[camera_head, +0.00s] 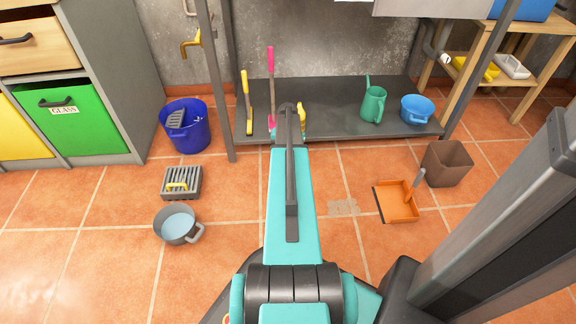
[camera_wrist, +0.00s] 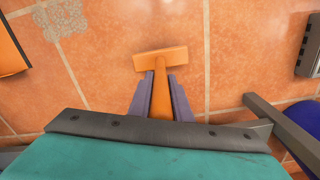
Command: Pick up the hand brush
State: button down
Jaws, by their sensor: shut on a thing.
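The hand brush (camera_wrist: 161,58) is orange, with a wide flat head and a straight handle. It shows in the middle of the wrist view, with the floor behind it. My gripper (camera_wrist: 159,80) has its two purple-grey jaws on either side of the handle and is shut on it. The head of the brush sticks out past the fingertips. I cannot tell how far the brush is above the floor. In the head view my own arm hides both the gripper and the brush.
An orange dustpan (camera_head: 397,202) and a brown bin (camera_head: 447,163) stand on the right. A grey pot (camera_head: 177,225), a drain grate (camera_head: 182,182) and a blue bucket (camera_head: 186,127) are on the left. A dark low shelf (camera_head: 335,110) lies behind.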

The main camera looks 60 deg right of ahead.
jog(key=s+a+r+p, duration=0.2)
jog(key=s+a+p, duration=0.1)
jog(key=s, duration=0.4)
jog(key=s+a+r+p, duration=0.3)
jog(key=s+a, duration=0.1)
jog(key=s, duration=0.3)
jog(key=shift+a, duration=0.4)
dwell(0.5)
